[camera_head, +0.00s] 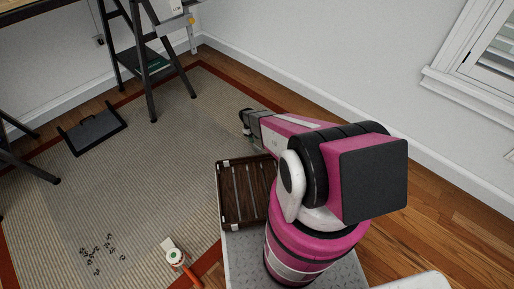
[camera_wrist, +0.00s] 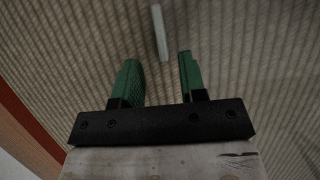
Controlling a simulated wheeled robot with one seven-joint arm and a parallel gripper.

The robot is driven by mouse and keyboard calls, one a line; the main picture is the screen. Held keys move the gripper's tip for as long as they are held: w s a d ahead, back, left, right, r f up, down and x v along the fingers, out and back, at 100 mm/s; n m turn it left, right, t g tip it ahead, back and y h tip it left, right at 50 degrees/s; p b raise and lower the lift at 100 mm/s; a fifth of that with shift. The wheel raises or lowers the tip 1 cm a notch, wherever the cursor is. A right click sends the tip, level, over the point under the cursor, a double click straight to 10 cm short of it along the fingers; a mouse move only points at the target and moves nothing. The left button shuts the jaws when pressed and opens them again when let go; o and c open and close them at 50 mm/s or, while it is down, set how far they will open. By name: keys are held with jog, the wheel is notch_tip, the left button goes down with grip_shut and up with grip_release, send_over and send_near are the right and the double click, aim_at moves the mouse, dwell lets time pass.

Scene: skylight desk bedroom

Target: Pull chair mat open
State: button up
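My gripper (camera_head: 245,125) is beyond the panel's far edge, low over the rug. In the wrist view my gripper (camera_wrist: 158,75) has its two green fingers apart with nothing between them. A pale narrow bar (camera_wrist: 160,32) shows ahead of the fingertips, against the ribbed rug; I cannot tell what it belongs to.
The beige rug (camera_head: 150,170) has a red border. A black tray-like footrest (camera_head: 92,131) stands at left, near trestle legs (camera_head: 147,85). Small black bits (camera_head: 97,252) and a white-and-green round device (camera_head: 174,258) lie nearer. A white wall is at right.

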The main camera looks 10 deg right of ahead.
aim_at(257, 147)
jog(key=x, duration=0.7)
jog(key=shift+f, duration=0.25)
grip_shut()
